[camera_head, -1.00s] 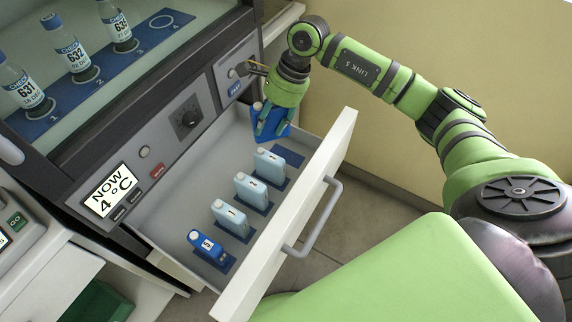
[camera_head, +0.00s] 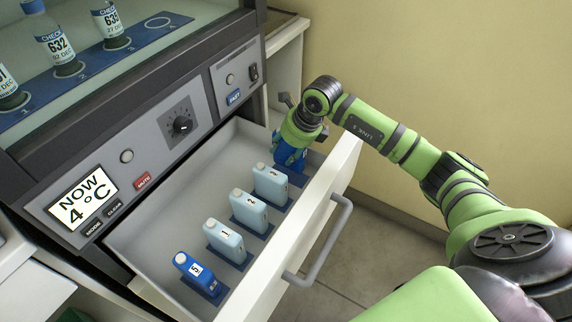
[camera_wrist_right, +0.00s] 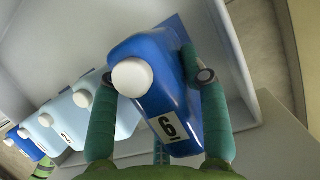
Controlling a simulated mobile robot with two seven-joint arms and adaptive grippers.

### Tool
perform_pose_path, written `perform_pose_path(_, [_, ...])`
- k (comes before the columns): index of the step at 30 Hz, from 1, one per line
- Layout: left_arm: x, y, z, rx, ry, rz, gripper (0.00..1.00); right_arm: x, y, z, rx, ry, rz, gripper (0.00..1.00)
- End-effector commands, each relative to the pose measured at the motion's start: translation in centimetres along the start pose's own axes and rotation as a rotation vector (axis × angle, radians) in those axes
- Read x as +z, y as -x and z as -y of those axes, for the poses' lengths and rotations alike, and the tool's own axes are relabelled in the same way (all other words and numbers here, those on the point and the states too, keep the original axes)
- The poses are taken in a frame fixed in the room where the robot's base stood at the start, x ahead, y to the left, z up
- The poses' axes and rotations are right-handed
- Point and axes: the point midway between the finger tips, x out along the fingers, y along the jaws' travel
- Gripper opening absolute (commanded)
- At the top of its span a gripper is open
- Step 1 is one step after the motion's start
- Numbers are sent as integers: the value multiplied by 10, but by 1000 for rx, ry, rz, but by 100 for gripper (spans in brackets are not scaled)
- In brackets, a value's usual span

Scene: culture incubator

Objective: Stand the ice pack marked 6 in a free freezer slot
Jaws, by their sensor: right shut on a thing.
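The blue ice pack marked 6 (camera_wrist_right: 165,105) has a white cap and fills the middle of the right wrist view. My right gripper (camera_wrist_right: 157,78) is shut on it, one finger on each side. In the head view the right gripper (camera_head: 291,147) holds the pack (camera_head: 289,160) at the far end of the open freezer drawer (camera_head: 180,192), low over the last slot (camera_head: 294,175). The gripper hides much of the pack, and I cannot tell whether its base touches the slot. My left gripper is not in view.
Several packs stand in the drawer's other slots: a blue one marked 5 (camera_head: 195,272) nearest and pale ones (camera_head: 225,240) behind it. The drawer front with its handle (camera_head: 322,240) lies to the right. The cabinet panel (camera_head: 150,150) reads 4 °C.

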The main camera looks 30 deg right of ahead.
Motion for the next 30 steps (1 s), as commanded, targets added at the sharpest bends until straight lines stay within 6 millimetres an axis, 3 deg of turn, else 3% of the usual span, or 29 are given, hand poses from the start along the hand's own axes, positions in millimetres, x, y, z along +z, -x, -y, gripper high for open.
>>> perform_pose_path(13, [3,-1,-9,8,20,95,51,-13,-33,0,0,1,3,0])
perform_pose_path(28, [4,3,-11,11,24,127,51,-16,-40,0,-1,2,3,0])
perform_pose_path(29, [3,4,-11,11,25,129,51,-16,-39,0,0,2,1,53])
perform_pose_path(30, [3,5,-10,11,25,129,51,-16,-39,0,0,2,1,69])
